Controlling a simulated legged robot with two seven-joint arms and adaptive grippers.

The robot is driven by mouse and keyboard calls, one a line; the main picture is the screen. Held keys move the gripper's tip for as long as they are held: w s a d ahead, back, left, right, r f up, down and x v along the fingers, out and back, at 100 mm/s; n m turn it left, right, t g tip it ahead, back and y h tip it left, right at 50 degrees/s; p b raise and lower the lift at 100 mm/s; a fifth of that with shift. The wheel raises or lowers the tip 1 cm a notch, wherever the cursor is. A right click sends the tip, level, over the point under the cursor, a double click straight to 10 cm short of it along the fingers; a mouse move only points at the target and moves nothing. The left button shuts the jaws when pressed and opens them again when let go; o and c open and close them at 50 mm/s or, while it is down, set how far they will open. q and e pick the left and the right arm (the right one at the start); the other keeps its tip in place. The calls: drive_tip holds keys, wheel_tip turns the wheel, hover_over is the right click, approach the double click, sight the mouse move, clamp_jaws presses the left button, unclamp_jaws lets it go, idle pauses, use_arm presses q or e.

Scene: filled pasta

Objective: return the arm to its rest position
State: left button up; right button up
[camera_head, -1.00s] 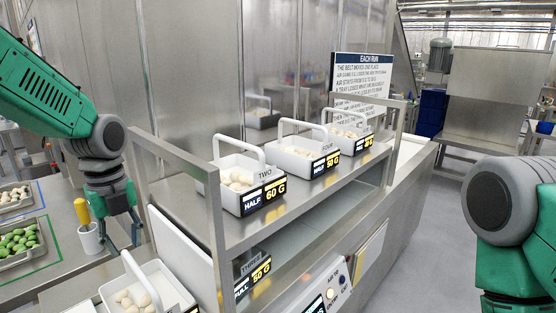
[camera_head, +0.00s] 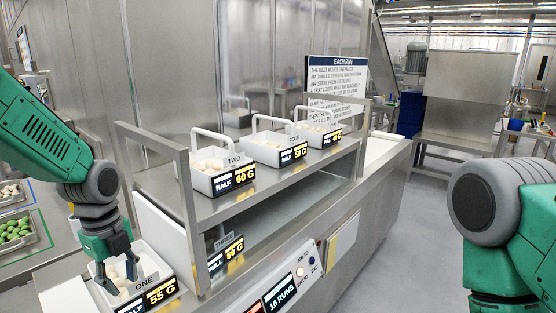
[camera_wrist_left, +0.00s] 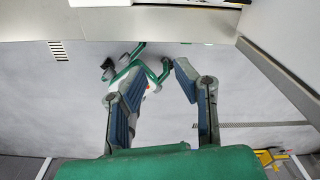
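My left arm comes in from the left in the head view, bent at the elbow, with its forearm hanging down. My left gripper (camera_head: 117,279) hangs with its fingers down, overlapping the white tray marked ONE (camera_head: 151,276) in the picture.
A steel shelf (camera_head: 213,207) carries several white trays, including TWO (camera_head: 215,180), holding pale pieces. A tray of green pieces (camera_head: 15,230) lies at the left. A metal edge (camera_wrist_left: 150,22) crosses the top of the left wrist view. Open floor (camera_head: 425,250) shows right of the counter.

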use_arm(q)
drive_tip(key=s+d+f+n+b, duration=0.2)
drive_tip(key=s+f+n, duration=0.35)
drive_tip(key=f, duration=0.55)
drive_tip(key=s+d+f+n+b, duration=0.2)
drive_tip(key=s+f+n, duration=0.35)
drive_tip(key=f, duration=0.55)
drive_tip(key=s+f+n+b, duration=0.2)
drive_tip(key=s+f+n, duration=0.3)
drive_tip(key=s, duration=0.4)
drive_tip(key=s+f+n+b, duration=0.2)
drive_tip(key=s+f+n, duration=0.4)
drive_tip(key=s, duration=0.3)
drive_tip(key=shift+a+f+n+t+b, duration=0.3)
drive_tip(key=shift+a+n+t, duration=0.05)
drive_tip(key=shift+n+t, duration=0.05)
use_arm(e)
wheel_tip(320, 180, down, 9)
drive_tip(key=shift+d, duration=0.35)
use_arm(q)
drive_tip(key=shift+s+d+r+y, duration=0.1)
drive_tip(key=shift+d+y, duration=0.2)
use_arm(e)
drive_tip(key=shift+s+d, duration=0.1)
drive_tip(key=shift+d, duration=0.15)
use_arm(q)
drive_tip(key=shift+a, duration=0.25)
use_arm(e)
drive_tip(key=shift+a, duration=0.2)
